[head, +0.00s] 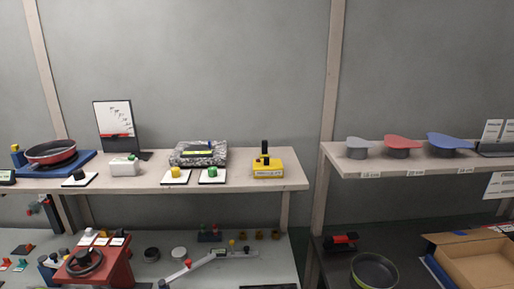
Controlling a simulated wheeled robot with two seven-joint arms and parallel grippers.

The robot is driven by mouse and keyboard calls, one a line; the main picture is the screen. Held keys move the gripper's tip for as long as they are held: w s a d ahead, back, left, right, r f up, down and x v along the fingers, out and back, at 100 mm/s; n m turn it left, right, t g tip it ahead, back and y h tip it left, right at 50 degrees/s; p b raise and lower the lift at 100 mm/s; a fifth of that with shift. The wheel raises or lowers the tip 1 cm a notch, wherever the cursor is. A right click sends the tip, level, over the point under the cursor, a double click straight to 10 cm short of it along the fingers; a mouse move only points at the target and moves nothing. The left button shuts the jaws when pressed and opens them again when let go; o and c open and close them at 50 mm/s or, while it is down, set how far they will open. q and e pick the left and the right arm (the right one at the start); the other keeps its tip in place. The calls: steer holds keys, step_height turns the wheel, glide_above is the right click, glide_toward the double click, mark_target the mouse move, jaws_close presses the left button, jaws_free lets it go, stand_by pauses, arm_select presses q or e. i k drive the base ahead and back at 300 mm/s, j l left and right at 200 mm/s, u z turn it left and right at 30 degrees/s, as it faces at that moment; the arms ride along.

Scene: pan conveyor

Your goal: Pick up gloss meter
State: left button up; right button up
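No label that I can read names the gloss meter, so I cannot tell for sure which item it is. A small white box-shaped device (125,167) with dark and green parts on top stands on the upper left shelf. A yellow block with a black upright handle (268,168) stands further right on that shelf. Neither of my grippers shows in the head view.
The left shelf (235,184) also bears a red pan (51,151) on a blue base and square pads with coloured knobs. A red fixture with a black wheel (97,270) stands below. The right shelf (345,168) holds grey, red and blue pieces; an open cardboard box (452,270) lies beneath.

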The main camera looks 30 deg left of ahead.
mark_target(119, 167)
steer(key=u, duration=1.7)
